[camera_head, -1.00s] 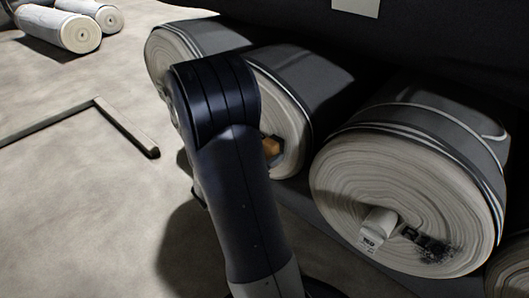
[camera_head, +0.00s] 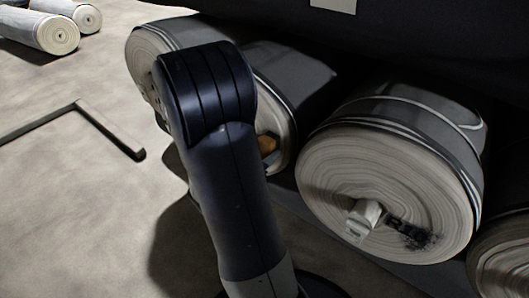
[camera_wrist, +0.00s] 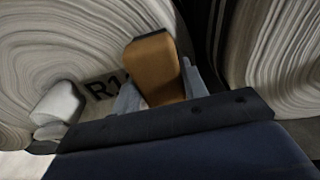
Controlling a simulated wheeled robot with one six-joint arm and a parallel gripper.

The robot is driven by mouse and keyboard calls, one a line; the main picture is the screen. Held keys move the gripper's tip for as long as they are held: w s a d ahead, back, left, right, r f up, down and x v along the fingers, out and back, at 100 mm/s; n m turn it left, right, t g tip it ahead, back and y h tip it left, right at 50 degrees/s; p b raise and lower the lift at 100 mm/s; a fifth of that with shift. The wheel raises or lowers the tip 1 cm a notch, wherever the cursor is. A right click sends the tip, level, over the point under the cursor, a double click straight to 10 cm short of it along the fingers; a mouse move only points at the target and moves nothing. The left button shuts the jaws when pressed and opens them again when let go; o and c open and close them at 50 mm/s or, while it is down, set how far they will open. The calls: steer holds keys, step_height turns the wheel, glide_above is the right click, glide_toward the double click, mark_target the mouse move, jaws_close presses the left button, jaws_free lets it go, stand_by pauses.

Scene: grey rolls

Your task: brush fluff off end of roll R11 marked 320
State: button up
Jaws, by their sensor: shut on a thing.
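My gripper (camera_wrist: 160,88) is shut on a brown brush-like block (camera_wrist: 153,62) in the wrist view. In the head view only a bit of the block (camera_head: 267,144) shows beside my arm, in front of the middle roll's end (camera_head: 284,118). In the wrist view, a pale roll end (camera_wrist: 60,40) on the left has black letters starting "R1" and a white core plug (camera_wrist: 60,103); the block hides the rest. In the head view, a right-hand roll (camera_head: 340,175) has a core tag (camera_head: 358,226), black letters and a dark fuzzy patch (camera_head: 418,238). No "320" is legible.
Another roll end (camera_wrist: 285,60) stands close on the right in the wrist view. Further rolls show at the head view's lower right (camera_head: 505,265) and far left (camera_head: 58,35). A floor bar (camera_head: 112,131) lies left of my arm; pale floor around it is clear.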

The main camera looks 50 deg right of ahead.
steer(key=shift+w+r+p, duration=0.9)
steer(key=shift+w+p, duration=0.45)
steer(key=shift+w, duration=2.75)
steer(key=shift+s+b, duration=0.55)
steer(key=shift+s, duration=3.65)
steer(key=a, duration=0.6)
steer(key=shift+s, duration=0.2)
steer(key=shift+a+f, duration=0.1)
steer(key=shift+a, duration=0.1)
steer(key=shift+s+a+p, duration=0.1)
steer(key=shift+a+p, duration=0.3)
steer(key=shift+a, duration=0.95)
